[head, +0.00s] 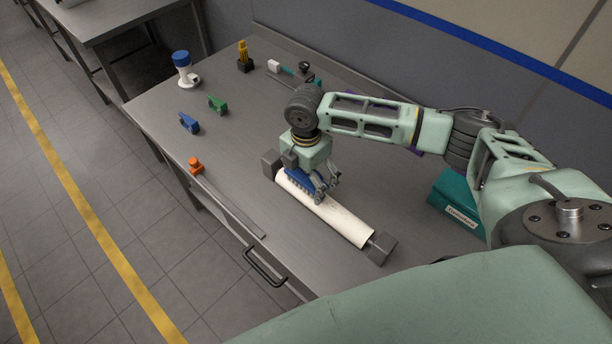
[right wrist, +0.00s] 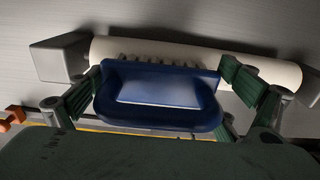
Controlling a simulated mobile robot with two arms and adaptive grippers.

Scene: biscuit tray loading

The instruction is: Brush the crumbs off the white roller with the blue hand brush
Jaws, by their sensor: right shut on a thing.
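The white roller (head: 340,218) lies on the steel table between two grey end blocks, one of them the near block (head: 379,248). It also shows in the right wrist view (right wrist: 200,54). My right gripper (head: 318,192) is shut on the blue hand brush (head: 299,187). A few faint specks show on the roller. My left gripper is not in view.
Blue (head: 188,123) and green (head: 217,104) small items and a blue-topped white container (head: 182,65) stand at the far left. A teal box (head: 456,198) is right of the roller.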

